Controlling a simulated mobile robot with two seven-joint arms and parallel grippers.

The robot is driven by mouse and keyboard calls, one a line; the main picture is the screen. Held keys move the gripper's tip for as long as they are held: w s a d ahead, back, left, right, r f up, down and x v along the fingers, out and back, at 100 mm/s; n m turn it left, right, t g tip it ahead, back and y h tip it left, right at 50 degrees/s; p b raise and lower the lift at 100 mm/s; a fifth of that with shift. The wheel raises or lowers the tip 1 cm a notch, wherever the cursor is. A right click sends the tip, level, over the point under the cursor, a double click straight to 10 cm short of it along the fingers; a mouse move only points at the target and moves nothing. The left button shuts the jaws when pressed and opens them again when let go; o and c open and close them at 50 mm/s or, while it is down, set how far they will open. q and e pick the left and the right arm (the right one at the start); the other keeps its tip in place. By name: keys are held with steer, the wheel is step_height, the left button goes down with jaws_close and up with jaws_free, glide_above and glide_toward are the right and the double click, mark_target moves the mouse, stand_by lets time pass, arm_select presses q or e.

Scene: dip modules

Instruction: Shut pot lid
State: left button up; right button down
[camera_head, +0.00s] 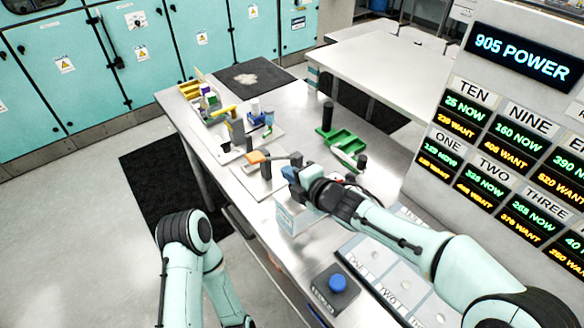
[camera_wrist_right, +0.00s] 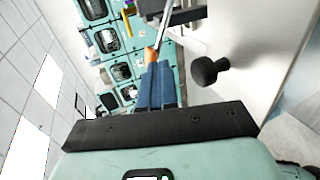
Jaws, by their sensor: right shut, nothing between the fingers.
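I cannot pick out a pot or its lid with certainty. My right gripper (camera_head: 287,172) is over the bench in the head view, beside a small module with an orange block (camera_head: 256,157) on a white plate. Its blue fingers (camera_wrist_right: 158,85) are together and empty in the right wrist view. A black round knob (camera_wrist_right: 208,70) stands out from a pale surface to the right of the fingers there. My left arm shows at lower left in the head view, but its gripper is not visible.
A labelled white box (camera_head: 290,217) is below my right gripper. A display panel (camera_head: 520,110) stands at right.

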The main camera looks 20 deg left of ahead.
arm_select(q)
steer(key=shift+w+a+r+p, duration=0.2)
steer(key=shift+w+r+p, duration=0.1)
steer(key=shift+w+r, duration=0.35)
arm_select(e)
steer(key=shift+w+a+f+h, duration=0.1)
steer(key=shift+a+f+h, duration=0.05)
steer(key=shift+f+h, duration=0.2)
steer(key=p+v, duration=0.1)
steer(key=v, duration=0.6)
steer(key=shift+r, duration=0.25)
arm_select(q)
steer(key=shift+w+r, duration=0.7)
steer(key=shift+r, duration=0.05)
